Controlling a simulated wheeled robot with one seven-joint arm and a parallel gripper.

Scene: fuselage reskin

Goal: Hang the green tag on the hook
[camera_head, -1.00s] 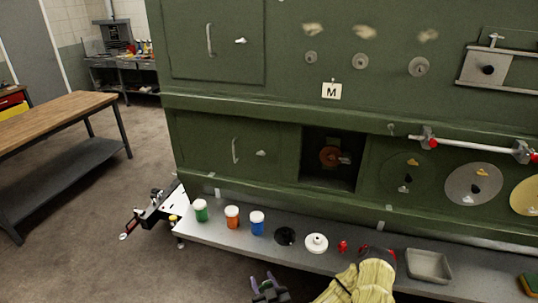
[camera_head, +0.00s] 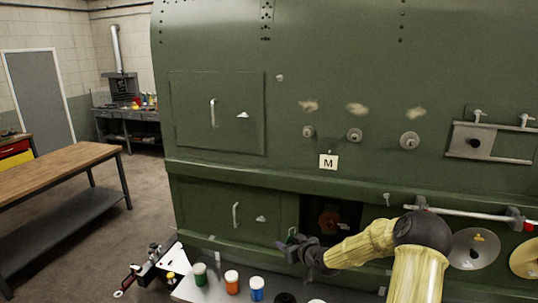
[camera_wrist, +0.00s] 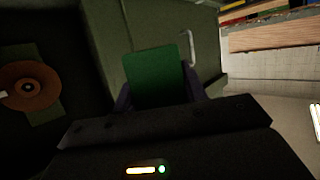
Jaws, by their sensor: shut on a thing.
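The green tag (camera_wrist: 156,76) is a flat green rectangle upright between my gripper's (camera_wrist: 158,95) purple fingers in the wrist view. My gripper (camera_head: 291,243) is shut on it, in front of the lower panel beside the dark opening in the head view. The tag is barely visible there. A small peg (camera_head: 280,77) sticks out of the upper green wall, and another small hook-like fitting (camera_head: 387,199) is below the ledge. I cannot tell which is the task's hook. A white M tag (camera_head: 328,162) is on the wall, apart from my gripper.
The dark opening (camera_head: 346,212) holds a reddish-brown disc (camera_wrist: 30,86). Panel handles (camera_head: 236,215) stick out to the left of my gripper. Green, orange and blue jars (camera_head: 257,288) stand on the shelf below. My forearm covers the lower right. A wooden workbench (camera_head: 60,168) stands at left.

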